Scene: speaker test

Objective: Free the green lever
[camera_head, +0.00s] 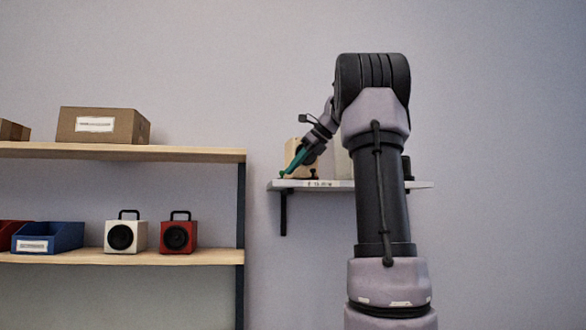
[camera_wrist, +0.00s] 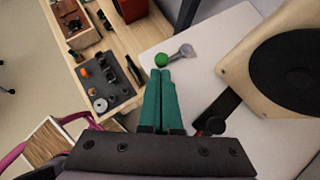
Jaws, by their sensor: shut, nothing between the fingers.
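The green lever shows in the wrist view as a round green knob (camera_wrist: 161,60) with a short grey metal arm (camera_wrist: 181,53) running to its right, over the white shelf. My gripper (camera_wrist: 163,72) has its teal fingers together with nothing between them. The fingertips are right at the knob's near side; I cannot tell whether they touch it. A pale wooden speaker (camera_wrist: 238,68) with a large black cone (camera_wrist: 292,72) stands to the right. In the head view my gripper (camera_head: 287,173) is low at the left end of the wall shelf, in front of the speaker (camera_head: 291,150).
The white wall shelf (camera_head: 342,184) carries the speaker. A black bar (camera_wrist: 228,103) with a dark red-black end lies beside the speaker. Below are a wooden bench and a dark tool mat (camera_wrist: 118,88). At left, a rack holds white (camera_head: 139,226) and red (camera_head: 166,222) speakers.

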